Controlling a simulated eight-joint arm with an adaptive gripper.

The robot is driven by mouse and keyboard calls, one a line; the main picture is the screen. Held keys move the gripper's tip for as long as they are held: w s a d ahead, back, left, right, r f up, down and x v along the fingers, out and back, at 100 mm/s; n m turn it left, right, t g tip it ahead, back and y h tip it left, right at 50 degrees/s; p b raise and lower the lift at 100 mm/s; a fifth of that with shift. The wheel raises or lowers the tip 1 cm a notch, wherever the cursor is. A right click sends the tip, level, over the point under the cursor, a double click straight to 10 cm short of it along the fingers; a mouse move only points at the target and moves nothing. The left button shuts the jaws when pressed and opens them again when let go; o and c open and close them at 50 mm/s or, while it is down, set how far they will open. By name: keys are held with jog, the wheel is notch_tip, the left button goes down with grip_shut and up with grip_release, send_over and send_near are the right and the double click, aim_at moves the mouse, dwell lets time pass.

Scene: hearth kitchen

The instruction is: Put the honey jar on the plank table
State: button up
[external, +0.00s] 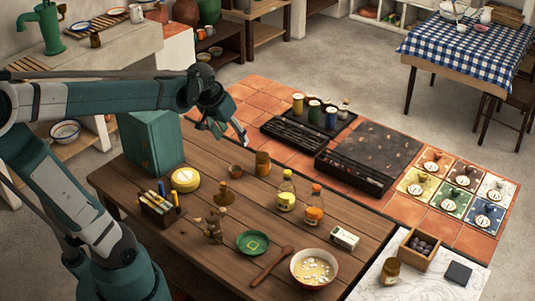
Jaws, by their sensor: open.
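The plank table (185,228) is the brown wooden table across the middle. A brown jar with a pale label (388,272) stands upright on the white surface at the lower right; it looks like the honey jar. An amber jar (262,163) stands on the plank table near its back edge; I cannot tell for sure which of the two holds honey. My gripper (230,132) is open and empty, held in the air near the table's back edge, left of the amber jar in the picture and far from the brown jar.
Two yellow-orange bottles (286,192) (314,206), a green dish (253,243), a wooden spoon (270,263) and a bowl (314,268) stand or lie on the table. A wooden box (421,248) is beside the brown jar.

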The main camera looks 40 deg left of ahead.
jog(key=s+d+f+t, duration=0.1)
jog(key=s+d+t, duration=0.1)
jog(key=s, duration=1)
jog(key=shift+s+d+m, duration=0.2)
jog(key=shift+s+m, duration=0.1)
jog(key=shift+s, duration=0.05)
